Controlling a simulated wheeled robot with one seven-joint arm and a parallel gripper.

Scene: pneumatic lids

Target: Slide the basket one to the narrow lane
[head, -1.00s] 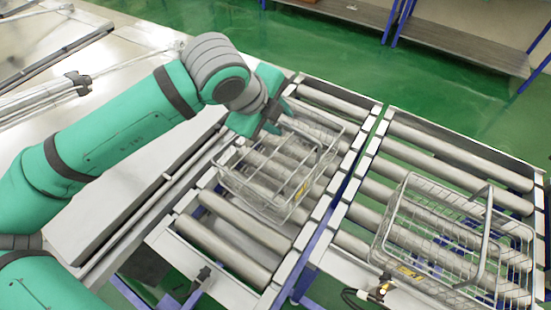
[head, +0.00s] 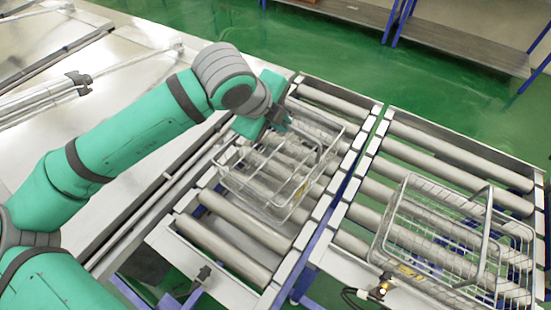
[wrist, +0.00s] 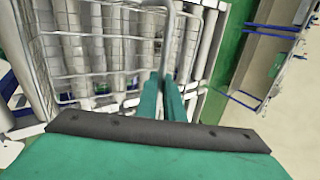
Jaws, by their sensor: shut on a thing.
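A wire basket (head: 262,205) with an upright looped handle stands on the left roller lane, under my gripper. A second wire basket (head: 420,245) with a similar handle stands on the right roller lane. I cannot tell from any label which one is basket one. My gripper (head: 285,122) is at the far end of the left basket. In the wrist view its two green fingers (wrist: 164,92) are close together on the handle bar (wrist: 168,45) of this basket (wrist: 95,55). The fingers hide part of the bar.
The left roller lane (head: 232,238) and the right roller lane (head: 440,150) run side by side with a narrow gap between them. Metal tables (head: 120,60) lie to the left. A shelf bench (head: 450,42) stands at the back. Bare rollers show at both ends of the left lane.

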